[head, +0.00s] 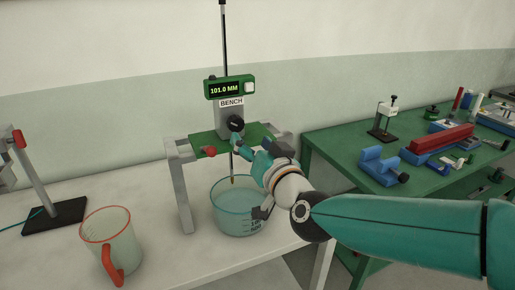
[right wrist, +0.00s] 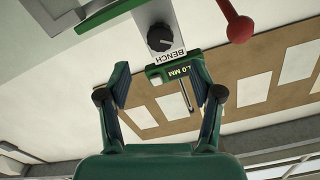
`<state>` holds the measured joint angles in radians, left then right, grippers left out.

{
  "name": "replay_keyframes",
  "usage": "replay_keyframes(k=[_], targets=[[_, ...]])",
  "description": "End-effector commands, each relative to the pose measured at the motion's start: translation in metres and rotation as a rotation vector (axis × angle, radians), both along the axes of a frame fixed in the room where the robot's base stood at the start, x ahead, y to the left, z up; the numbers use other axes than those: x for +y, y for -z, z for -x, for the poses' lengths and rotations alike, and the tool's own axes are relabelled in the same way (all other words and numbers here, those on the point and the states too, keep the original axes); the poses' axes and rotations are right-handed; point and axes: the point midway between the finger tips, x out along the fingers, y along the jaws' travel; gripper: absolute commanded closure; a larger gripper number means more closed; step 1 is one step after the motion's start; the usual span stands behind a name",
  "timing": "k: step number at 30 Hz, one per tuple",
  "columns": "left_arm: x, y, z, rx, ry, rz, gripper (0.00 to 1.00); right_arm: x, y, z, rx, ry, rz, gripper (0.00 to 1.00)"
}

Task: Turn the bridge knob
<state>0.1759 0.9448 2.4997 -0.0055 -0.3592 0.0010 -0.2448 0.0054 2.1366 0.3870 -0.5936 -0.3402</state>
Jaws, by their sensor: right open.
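The bridge (head: 187,200) is a grey frame with a green top plate, standing over a glass bowl (head: 238,222). Its grey post carries a green readout showing 101.0 MM (head: 226,89) and a BENCH label. The round black knob (head: 236,124) sits below that label. In the right wrist view the knob (right wrist: 160,38) is ahead, between the finger directions and beyond the tips. My right gripper (head: 242,147) is just below the knob in the head view. Its two fingers (right wrist: 159,65) are spread with nothing between them. My left gripper is not in view.
A red-tipped handle (head: 212,150) is left of the knob. A red-rimmed jug (head: 108,238) and a stand with a dark base (head: 56,215) are on the pale bench at left. A green table (head: 335,140) with a blue vise and other tools stands right.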

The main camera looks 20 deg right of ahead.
Motion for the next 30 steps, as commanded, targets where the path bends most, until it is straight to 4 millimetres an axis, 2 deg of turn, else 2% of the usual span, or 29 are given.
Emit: replay_keyframes(k=[3, 7, 30], targets=[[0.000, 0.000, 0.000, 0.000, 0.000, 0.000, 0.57, 0.000, -0.001, 0.015, -0.002, 0.000, 0.000, 0.35], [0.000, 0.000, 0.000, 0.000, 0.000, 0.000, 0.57, -0.001, 0.000, 0.023, -0.001, -0.001, 0.001, 0.35], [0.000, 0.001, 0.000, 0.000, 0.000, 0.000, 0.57, -0.001, 0.000, 0.024, 0.000, 0.000, 0.001, 0.35]])
